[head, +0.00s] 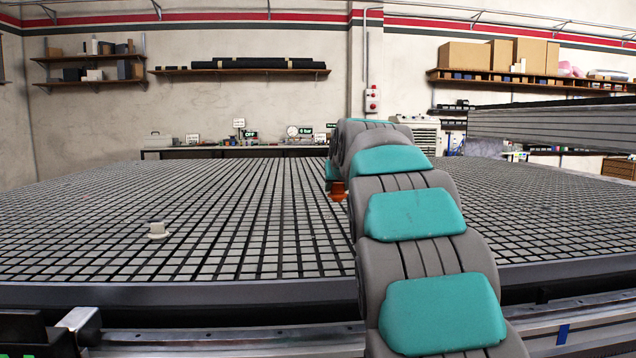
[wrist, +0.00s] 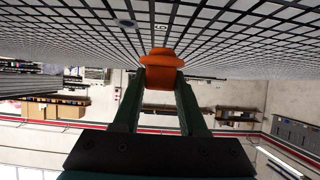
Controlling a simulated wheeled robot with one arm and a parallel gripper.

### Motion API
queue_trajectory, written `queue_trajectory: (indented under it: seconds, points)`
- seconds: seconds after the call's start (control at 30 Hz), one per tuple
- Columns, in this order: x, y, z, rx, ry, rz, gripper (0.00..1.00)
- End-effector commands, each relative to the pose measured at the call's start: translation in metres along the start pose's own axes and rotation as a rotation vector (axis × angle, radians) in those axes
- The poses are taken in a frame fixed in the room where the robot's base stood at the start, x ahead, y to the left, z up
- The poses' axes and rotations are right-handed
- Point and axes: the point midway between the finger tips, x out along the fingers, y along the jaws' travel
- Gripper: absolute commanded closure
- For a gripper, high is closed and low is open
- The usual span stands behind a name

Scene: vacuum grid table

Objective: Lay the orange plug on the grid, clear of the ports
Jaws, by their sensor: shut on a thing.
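The orange plug (wrist: 160,60) is between the two fingers of my gripper (wrist: 160,88) in the wrist view, which is upside down. My gripper is shut on it. In the head view the orange plug (head: 338,190) shows beside my arm, which hides most of my gripper. The grid table (head: 250,215) lies below the plug; I cannot tell whether the plug touches it. In the wrist view a dark round spot (wrist: 124,22), perhaps a port, and a small white label (wrist: 160,28) are on the grid, apart from the plug.
A large grey beam (head: 550,122) hangs over the right side. A bench with small items and signs (head: 250,150) is behind the table. Much of the grid left of my arm is bare.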

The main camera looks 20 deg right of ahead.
Motion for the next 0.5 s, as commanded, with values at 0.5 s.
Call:
queue_trajectory:
  seconds: [0.5]
  points:
    - [0.0027,0.0017,0.0022,0.001,0.000,0.002,1.00]
